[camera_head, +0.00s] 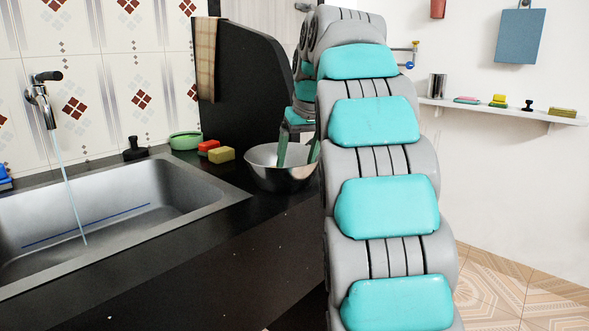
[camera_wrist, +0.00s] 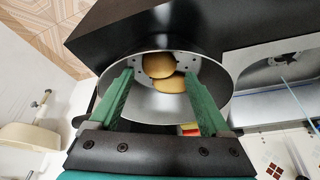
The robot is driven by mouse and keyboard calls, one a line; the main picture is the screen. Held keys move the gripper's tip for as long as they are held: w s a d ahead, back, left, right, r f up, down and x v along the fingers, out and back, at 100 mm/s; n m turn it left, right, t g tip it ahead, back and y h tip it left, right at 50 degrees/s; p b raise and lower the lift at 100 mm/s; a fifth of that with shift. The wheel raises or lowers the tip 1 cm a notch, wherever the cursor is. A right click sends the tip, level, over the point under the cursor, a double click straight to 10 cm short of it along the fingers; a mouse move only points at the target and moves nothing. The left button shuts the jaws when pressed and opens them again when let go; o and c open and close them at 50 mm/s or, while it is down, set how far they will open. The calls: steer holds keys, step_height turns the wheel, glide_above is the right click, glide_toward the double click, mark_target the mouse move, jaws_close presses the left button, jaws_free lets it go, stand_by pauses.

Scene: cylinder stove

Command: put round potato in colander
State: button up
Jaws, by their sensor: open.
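A shiny metal bowl, the colander (camera_head: 262,174), stands on the black counter right of the sink; it also shows in the wrist view (camera_wrist: 150,108). Two brown rounded potatoes lie inside it, touching or overlapping: one potato (camera_wrist: 158,64) toward the far wall and another potato (camera_wrist: 169,84) just below it in the picture. I cannot tell which is the round potato of the task. My gripper (camera_head: 298,156) points down into the bowl with its green fingers spread. In the wrist view, the open gripper (camera_wrist: 160,76) has the potatoes between or beyond its fingertips.
The sink (camera_head: 150,205) with running water (camera_head: 70,190) lies left of the bowl. A black upright panel (camera_head: 250,75) rises behind.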

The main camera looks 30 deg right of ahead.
steer(key=p+v, duration=0.2)
steer(key=v, duration=0.5)
steer(key=shift+r+p, duration=0.3)
steer(key=shift+s, duration=0.15)
stand_by(1.0)
